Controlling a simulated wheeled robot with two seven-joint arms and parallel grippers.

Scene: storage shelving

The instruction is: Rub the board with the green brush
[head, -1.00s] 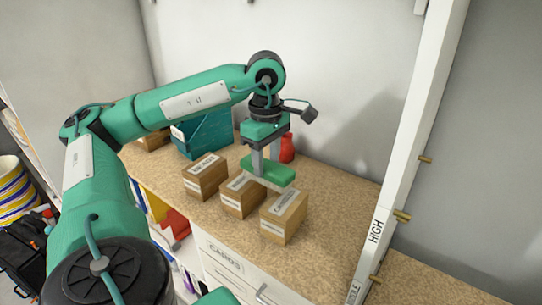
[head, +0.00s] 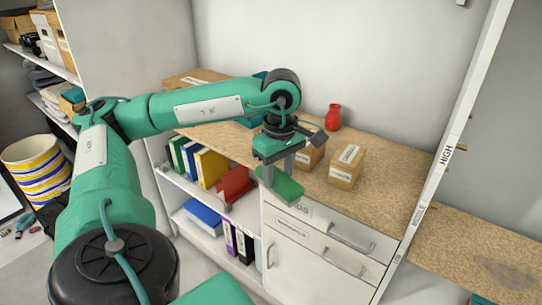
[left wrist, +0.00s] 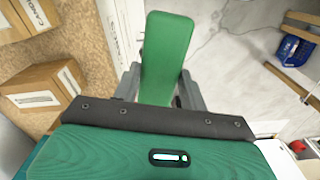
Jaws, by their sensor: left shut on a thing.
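The green brush (head: 283,187) is a flat green block. My left gripper (head: 275,167) is shut on it and holds it just in front of the counter edge, above the drawer front. In the left wrist view the brush (left wrist: 167,50) sticks out between the fingers of the left gripper (left wrist: 157,88), over pale floor. I cannot make out a board for certain. A white panel with a dark edge (head: 8,202) shows only in part at the far left of the head view. My right gripper is not in view.
Cardboard boxes (head: 346,167) and a red vase (head: 333,117) stand on the speckled counter (head: 385,195). Below are drawers (head: 325,228) and shelves with binders (head: 211,167). A striped basket (head: 35,165) stands at left. Open floor lies left of the cabinet.

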